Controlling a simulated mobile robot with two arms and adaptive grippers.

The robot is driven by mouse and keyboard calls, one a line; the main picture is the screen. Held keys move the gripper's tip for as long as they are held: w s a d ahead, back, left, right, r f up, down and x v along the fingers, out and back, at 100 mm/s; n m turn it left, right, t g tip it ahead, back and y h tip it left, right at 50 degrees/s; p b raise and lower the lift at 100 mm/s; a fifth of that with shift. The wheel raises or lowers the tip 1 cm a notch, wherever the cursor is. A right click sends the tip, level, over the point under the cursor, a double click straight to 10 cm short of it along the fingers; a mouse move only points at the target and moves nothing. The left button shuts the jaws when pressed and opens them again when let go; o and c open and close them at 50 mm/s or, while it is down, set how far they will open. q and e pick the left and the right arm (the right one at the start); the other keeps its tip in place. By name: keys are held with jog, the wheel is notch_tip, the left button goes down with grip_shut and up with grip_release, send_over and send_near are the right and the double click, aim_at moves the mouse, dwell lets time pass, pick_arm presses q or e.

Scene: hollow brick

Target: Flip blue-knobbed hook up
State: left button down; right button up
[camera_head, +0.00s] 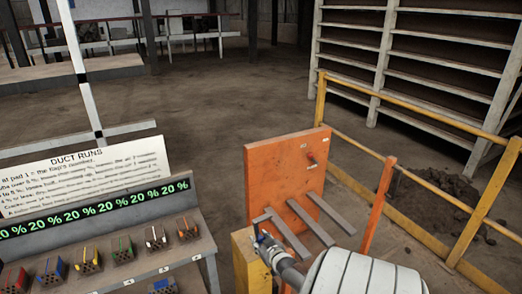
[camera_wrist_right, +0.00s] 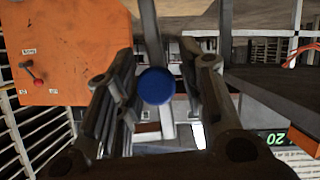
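The blue knob (camera_wrist_right: 155,86) shows as a round disc in the right wrist view, in front of a grey bar (camera_wrist_right: 150,35) that looks like its hook. My right gripper (camera_wrist_right: 160,80) is open, with one finger on each side of the knob and a visible gap to each. In the head view my right gripper (camera_head: 266,246) is at the near left of the orange panel (camera_head: 285,175), by the grey bars (camera_head: 314,218). The arm and gripper hide most of the hook there, and I cannot tell its tilt. My left gripper is not in view.
A red-knobbed lever (camera_head: 311,156) is on the orange panel. A yellow rail (camera_head: 410,180) stands to the right, and a grey bench (camera_head: 150,265) with several small coloured brick-like pieces and a sign (camera_head: 85,172) to the left. Open floor (camera_head: 220,100) lies behind.

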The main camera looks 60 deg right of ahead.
jog(key=v, duration=1.2)
jog(key=shift+f, duration=0.1)
dwell(0.6)
jog(key=s+a+f+n+g+y+b, duration=0.2)
jog(key=s+a+f+y, duration=0.15)
jog(key=a+f, duration=0.8)
jog(key=s+a+f+n+g+y+b, duration=0.15)
jog(key=s+a+f, duration=0.25)
jog(key=a+f, duration=0.8)
jog(key=s+a+f+n+g+y+b, duration=0.2)
jog(key=s+a+f+g, duration=0.4)
jog(key=s+a+f, duration=0.8)
jog(key=s+f+n+y, duration=0.1)
jog(key=s+f+n, duration=0.1)
jog(key=s, duration=0.1)
jog(key=shift+a, duration=0.35)
